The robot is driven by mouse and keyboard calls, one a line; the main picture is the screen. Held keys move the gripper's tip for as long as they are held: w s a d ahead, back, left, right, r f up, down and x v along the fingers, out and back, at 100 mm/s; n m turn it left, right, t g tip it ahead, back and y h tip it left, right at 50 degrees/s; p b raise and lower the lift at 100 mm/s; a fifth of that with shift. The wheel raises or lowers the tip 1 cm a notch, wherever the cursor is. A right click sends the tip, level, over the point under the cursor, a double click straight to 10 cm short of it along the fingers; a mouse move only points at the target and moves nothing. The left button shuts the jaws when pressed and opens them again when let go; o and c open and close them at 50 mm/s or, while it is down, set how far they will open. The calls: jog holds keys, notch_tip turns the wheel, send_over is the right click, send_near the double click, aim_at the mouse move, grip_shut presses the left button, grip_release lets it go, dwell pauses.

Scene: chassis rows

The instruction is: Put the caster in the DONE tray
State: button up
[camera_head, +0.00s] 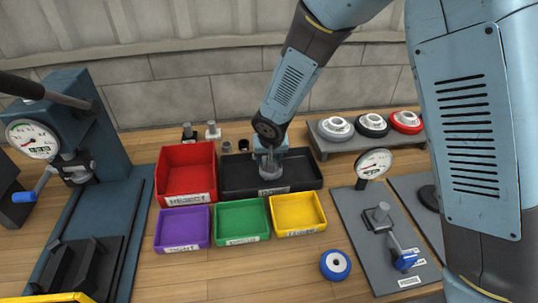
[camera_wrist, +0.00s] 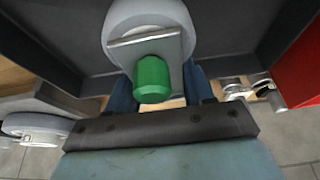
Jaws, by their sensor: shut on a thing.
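The caster (camera_head: 270,172) has a grey wheel, a metal bracket and a green cylindrical end, clearest in the wrist view (camera_wrist: 150,20). My gripper (camera_head: 268,150) is shut on it, with blue fingers on either side of the bracket in the wrist view (camera_wrist: 160,88). The black tray's front label is small and partly unclear; I take this to be the DONE tray. Its dark walls surround the caster in the wrist view (camera_wrist: 240,50).
A red REJECT bin (camera_head: 187,168) adjoins the black tray's left. Purple (camera_head: 182,228), green (camera_head: 241,221) and yellow (camera_head: 298,214) bins stand in front. A rack of wheels (camera_head: 368,135) is behind right, a gauge plate (camera_head: 385,240) at right, a blue wheel (camera_head: 335,265) in front.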

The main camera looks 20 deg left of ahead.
jog(key=shift+f, duration=0.55)
jog(key=shift+f, duration=0.35)
jog(key=shift+f, duration=0.3)
jog(key=o, duration=1.4)
jog(key=v, duration=1.3)
jog(key=shift+s+d+r, duration=0.1)
jog(key=shift+s+r, duration=0.05)
jog(key=shift+r, duration=0.1)
